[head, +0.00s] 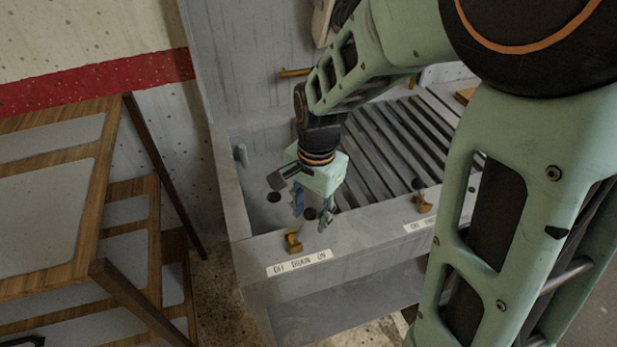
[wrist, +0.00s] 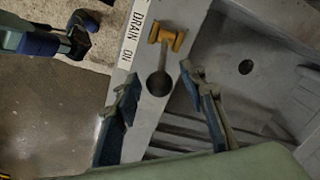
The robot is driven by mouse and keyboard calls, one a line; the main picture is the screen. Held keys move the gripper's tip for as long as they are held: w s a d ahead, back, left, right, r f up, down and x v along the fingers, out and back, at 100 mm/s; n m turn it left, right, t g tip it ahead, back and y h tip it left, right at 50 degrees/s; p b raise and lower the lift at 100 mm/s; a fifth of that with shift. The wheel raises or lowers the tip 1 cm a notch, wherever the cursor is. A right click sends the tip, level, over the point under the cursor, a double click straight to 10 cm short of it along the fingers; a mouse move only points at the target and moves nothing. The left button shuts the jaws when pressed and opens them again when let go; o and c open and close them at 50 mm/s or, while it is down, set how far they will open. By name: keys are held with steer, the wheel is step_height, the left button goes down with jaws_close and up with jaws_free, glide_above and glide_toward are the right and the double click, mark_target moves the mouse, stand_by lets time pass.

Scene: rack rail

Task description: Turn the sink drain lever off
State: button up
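The drain lever (head: 292,241) has a yellow base on the sink's front rim, behind a white OFF DRAIN ON label (head: 300,263). In the wrist view, its yellow base (wrist: 168,37) carries a stem with a dark round knob (wrist: 158,83), which leans toward the ON end of the label (wrist: 133,35). My gripper (head: 311,212) hangs over the rim, pointing down, open and empty. In the wrist view its fingers (wrist: 159,77) appear on either side of the knob, apart from it. I cannot tell their height over it. My gripper partly hides the knob in the head view.
A second yellow lever (head: 421,203) with its own label stands further right on the rim. The sink basin (head: 262,170) has a drain hole (head: 274,197) and a slatted rack (head: 385,150). A wooden shelf unit (head: 75,265) stands at left, with a gap before the sink.

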jaws_close()
